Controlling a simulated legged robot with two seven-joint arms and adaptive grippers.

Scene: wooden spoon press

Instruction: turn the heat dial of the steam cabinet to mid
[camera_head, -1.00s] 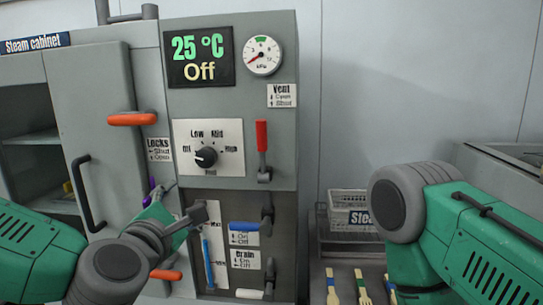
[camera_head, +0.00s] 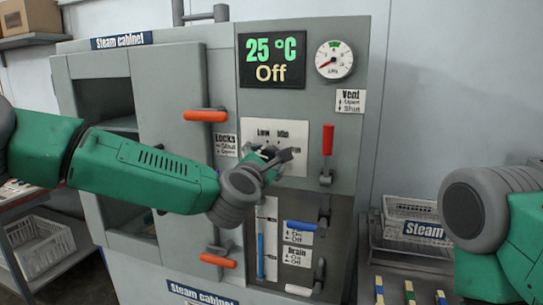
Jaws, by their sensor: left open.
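The steam cabinet (camera_head: 215,65) stands in front of me. Its display (camera_head: 272,60) reads 25 °C and Off. The white dial plate (camera_head: 299,167) sits below the display, with Low and Mid legible along its top. My left gripper (camera_head: 281,160) is in front of this plate, open. The gripper hides most or all of the heat dial, so its pointer cannot be read. I cannot tell whether the fingers touch the knob. My right gripper is out of view; only part of my right arm shows at the right.
A red vent lever (camera_head: 327,140) is close to the right of the dial plate. An orange handle (camera_head: 205,115) is on the left door. A blue lever (camera_head: 300,226) is below. A wire basket (camera_head: 415,210) stands at the right.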

